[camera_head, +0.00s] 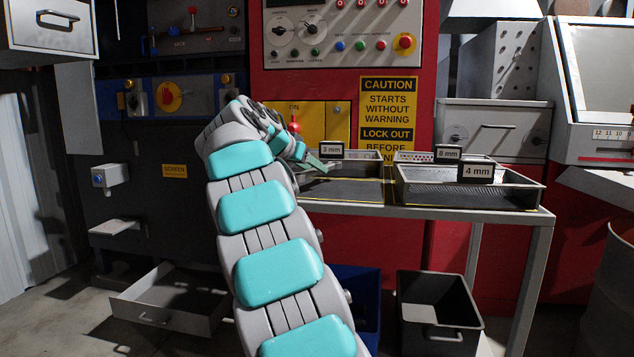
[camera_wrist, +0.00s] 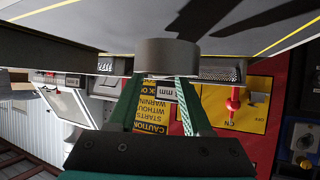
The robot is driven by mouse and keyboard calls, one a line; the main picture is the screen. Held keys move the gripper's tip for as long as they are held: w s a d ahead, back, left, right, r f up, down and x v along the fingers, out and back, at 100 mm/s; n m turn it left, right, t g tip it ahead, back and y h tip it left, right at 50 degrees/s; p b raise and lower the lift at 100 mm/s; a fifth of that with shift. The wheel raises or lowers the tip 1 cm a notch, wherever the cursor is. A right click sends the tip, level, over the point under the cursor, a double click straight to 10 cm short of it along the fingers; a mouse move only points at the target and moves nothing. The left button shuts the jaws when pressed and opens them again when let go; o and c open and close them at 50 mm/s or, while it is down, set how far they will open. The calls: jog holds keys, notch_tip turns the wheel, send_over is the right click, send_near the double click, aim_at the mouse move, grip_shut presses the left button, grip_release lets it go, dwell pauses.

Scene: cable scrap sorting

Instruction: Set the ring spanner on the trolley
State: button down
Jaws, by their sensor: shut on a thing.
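My gripper (camera_wrist: 160,90) is shut on a grey round-sided piece (camera_wrist: 167,55), which looks like the ring end of the ring spanner seen edge-on. The rest of the spanner is hidden. In the head view my gripper (camera_head: 320,165) is small and partly hidden by my arm, over the left part of a grey table, and what it holds cannot be made out there. In the wrist view, which is upside down, the piece sits at the green fingertips close to the table surface; whether they touch cannot be told. I cannot pick out a trolley in either view.
The grey table (camera_head: 345,193) has yellow lines. A mesh tray (camera_head: 515,187) with a 4 mm sign stands on its right, with 3 mm (camera_head: 331,150) and 8 mm (camera_head: 448,153) signs behind. An open drawer (camera_head: 160,315) and a dark bin (camera_head: 440,325) are low down.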

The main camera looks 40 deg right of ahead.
aim_at(317, 190)
jog(key=shift+s+d, duration=0.2)
jog(key=shift+d, duration=0.25)
jog(key=shift+s+d+f, duration=0.15)
jog(key=shift+d, duration=0.05)
jog(key=shift+f+b, duration=0.3)
jog(key=shift+f, duration=1.3)
jog(key=shift+f, duration=0.2)
jog(key=shift+c, duration=1.7)
grip_release()
jog(key=shift+r, duration=0.15)
